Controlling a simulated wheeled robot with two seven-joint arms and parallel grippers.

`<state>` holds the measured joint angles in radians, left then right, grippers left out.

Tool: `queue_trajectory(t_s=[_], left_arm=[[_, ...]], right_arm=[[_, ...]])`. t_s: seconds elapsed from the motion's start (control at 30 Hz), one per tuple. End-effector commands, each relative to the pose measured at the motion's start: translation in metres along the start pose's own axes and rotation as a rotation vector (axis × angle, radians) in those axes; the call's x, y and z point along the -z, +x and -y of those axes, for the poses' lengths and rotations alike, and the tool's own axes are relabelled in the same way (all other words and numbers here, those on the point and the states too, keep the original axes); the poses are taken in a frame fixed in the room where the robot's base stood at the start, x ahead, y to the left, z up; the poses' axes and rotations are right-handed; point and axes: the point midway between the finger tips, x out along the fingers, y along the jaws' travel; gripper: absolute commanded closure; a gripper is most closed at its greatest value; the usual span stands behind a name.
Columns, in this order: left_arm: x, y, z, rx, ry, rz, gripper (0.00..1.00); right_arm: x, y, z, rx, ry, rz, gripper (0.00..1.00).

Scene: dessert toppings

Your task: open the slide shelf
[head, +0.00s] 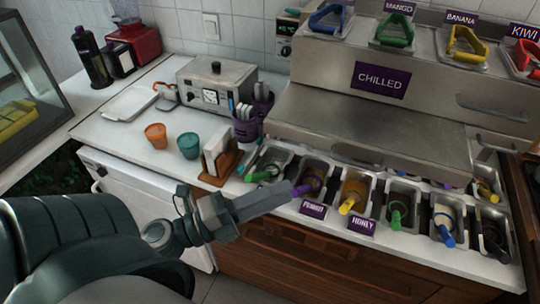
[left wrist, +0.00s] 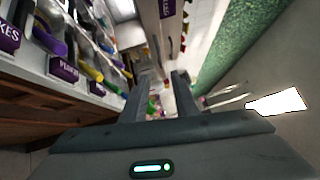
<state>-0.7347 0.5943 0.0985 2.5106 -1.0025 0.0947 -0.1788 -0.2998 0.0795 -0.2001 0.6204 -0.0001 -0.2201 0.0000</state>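The metal unit with the purple CHILLED sign (head: 380,81) stands at the right in the head view, with a broad flat metal shelf or lid (head: 370,128) below the sign. Bar handles (head: 492,110) show at its right end. I cannot tell for sure which part is the slide shelf. My left gripper (head: 278,203) is in front of the counter edge, pointing right, near the peanut label in the picture. In the left wrist view its two fingers (left wrist: 160,95) stand apart with nothing held between them. My right gripper is not in view.
Metal topping bins with coloured handles, such as the honey bin (head: 353,190), line the counter front. A napkin holder (head: 219,160), an orange cup (head: 156,136) and a teal cup (head: 189,146) stand left. Colour-handled lids (head: 466,46) sit on top. Open floor lies before the counter.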

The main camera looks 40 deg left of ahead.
Motion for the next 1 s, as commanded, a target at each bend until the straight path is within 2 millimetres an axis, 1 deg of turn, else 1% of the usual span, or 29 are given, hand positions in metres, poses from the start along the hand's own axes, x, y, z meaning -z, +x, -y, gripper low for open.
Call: queue_trajectory(t_s=[0.1, 0.27, 0.87, 1.0], left_arm=[[-0.0003, -0.0081, -0.0005, -0.002, 0.0, 0.002, 0.73], [-0.0002, -0.013, -0.0003, -0.002, 0.001, 0.001, 0.73], [0.0, -0.0135, -0.0003, -0.002, 0.001, 0.0, 0.73], [-0.0046, -0.0129, -0.0009, -0.001, -0.018, 0.025, 0.73]], right_arm=[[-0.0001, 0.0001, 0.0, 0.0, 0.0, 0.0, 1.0], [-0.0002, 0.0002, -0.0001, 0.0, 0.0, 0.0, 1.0], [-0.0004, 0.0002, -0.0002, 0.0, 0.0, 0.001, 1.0], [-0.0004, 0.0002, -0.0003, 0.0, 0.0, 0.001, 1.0]])
